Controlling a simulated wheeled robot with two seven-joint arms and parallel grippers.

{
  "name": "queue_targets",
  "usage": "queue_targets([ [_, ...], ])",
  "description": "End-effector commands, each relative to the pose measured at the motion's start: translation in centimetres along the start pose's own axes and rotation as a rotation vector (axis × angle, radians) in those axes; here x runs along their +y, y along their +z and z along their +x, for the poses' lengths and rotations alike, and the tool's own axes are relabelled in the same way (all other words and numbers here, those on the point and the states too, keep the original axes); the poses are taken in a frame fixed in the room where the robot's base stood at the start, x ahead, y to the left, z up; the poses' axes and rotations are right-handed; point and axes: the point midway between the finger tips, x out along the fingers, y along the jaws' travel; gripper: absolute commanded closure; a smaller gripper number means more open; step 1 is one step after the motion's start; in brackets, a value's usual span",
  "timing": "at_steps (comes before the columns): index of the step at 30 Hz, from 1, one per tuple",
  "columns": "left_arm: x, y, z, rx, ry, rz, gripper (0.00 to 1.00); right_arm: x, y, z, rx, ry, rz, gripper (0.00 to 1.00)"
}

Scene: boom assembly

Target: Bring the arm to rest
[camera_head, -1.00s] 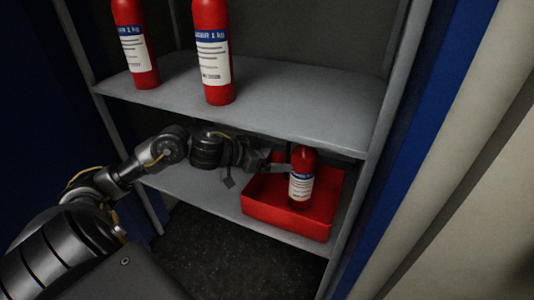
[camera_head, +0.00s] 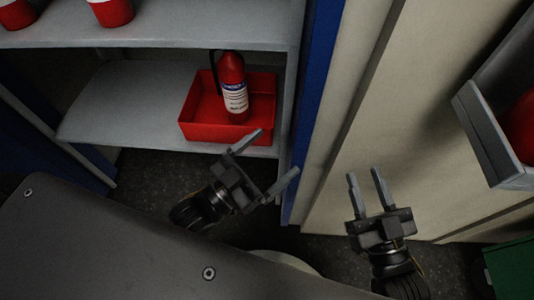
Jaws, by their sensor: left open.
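My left gripper (camera_head: 270,160) is open and empty, in front of and below the lower shelf, its fingers spread apart and pointing up and right. My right gripper (camera_head: 365,178) is in view further right, its two fingers apart with nothing between them, in front of the pale wall panel. A red fire extinguisher (camera_head: 234,90) with a white and blue label stands in a red tray (camera_head: 200,131) on the lower shelf. The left gripper is apart from the extinguisher.
The lower shelf (camera_head: 110,105) has bare room left of the tray. A blue cabinet edge (camera_head: 312,110) runs beside the shelves. A grey holder (camera_head: 485,135) with a red object is at right, above a green box (camera_head: 513,268).

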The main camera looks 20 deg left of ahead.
Motion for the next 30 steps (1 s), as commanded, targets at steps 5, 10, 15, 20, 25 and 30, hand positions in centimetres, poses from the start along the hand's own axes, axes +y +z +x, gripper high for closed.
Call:
queue_targets([
  [5,0.1,-0.7,-0.2,0.019,-0.048,0.016,0.07,0.0,0.0,0.0,0.0,0.0,0.0,0.64],
  [10,0.1,-0.7,-0.2,0.018,-0.046,0.017,0.07,0.0,0.0,0.0,0.0,0.0,0.0,0.64],
  [15,0.1,-0.7,-0.2,0.018,-0.045,0.017,0.07,0.0,0.0,0.0,0.0,-0.001,0.0,0.64],
  [20,0.1,-0.4,-0.2,0.006,-0.047,0.017,0.07,-0.1,0.4,-0.2,-0.015,-0.002,0.002,0.64],
  [25,-1.5,3.5,-1.0,-0.194,-0.097,0.016,0.07,1.6,4.3,-0.9,-0.214,0.049,-0.004,0.64],
  [30,-4.7,11.3,-5.6,-0.635,-0.211,-0.015,0.07,4.8,12.1,-5.5,-0.657,0.161,0.016,0.64],
])
